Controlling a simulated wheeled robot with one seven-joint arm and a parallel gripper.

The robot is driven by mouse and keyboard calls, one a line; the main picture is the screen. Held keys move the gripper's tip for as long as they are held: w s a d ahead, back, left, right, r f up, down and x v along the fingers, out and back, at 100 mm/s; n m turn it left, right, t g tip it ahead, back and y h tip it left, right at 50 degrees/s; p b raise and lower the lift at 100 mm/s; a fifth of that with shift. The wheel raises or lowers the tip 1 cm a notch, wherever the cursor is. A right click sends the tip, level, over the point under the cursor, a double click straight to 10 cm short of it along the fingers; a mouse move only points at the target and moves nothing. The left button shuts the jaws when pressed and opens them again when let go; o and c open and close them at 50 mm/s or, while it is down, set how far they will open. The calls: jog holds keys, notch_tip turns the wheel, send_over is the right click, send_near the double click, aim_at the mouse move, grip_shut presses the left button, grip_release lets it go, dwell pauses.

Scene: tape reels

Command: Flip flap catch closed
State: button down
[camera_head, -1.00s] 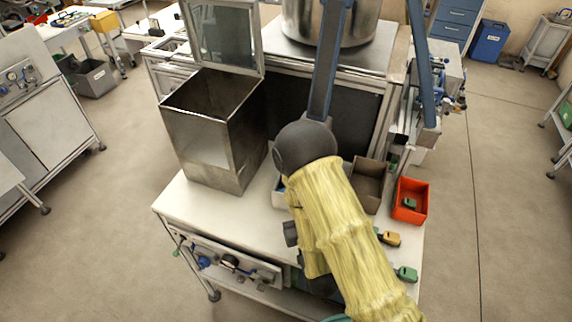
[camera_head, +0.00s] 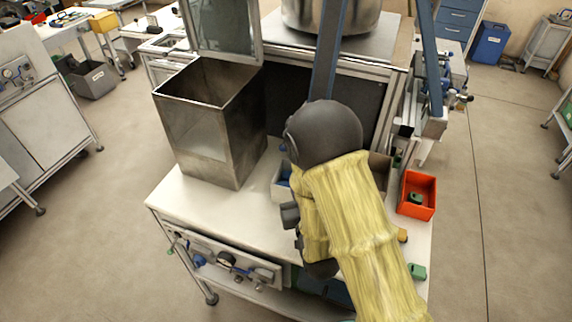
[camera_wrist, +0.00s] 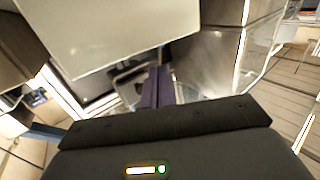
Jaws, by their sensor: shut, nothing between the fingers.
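A tall metal bin (camera_head: 207,130) stands on the white bench top at left of centre, open at the top. A framed panel like a flap or lid (camera_head: 226,28) stands raised behind its rim. I cannot make out a catch in either view. My gripper's fingers (camera_wrist: 158,87) show in the wrist view as a dark, narrow pair, shut with nothing between them. Beyond them are a large pale panel and grey metal surfaces, which I cannot identify surely. In the head view my yellow-sleeved arm hides the gripper.
The white bench top (camera_head: 190,205) has free room in front of the bin. An orange-red bin (camera_head: 417,195) holding a green piece is at the right, with another green piece (camera_head: 417,272) nearer. A large metal pot (camera_head: 330,15) stands behind. Valves (camera_head: 225,261) line the bench front.

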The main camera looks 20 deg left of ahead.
jog(key=shift+w+a+f+b, duration=0.2)
jog(key=shift+w+a+b, duration=0.3)
jog(key=shift+b, duration=1.55)
jog(key=shift+w+d+b, duration=0.1)
jog(key=shift+w+b, duration=0.15)
jog(key=shift+b, duration=0.75)
jog(key=shift+w+r, duration=0.3)
jog(key=p+x, duration=0.3)
jog(key=x, duration=0.5)
jog(key=shift+a, duration=0.35)
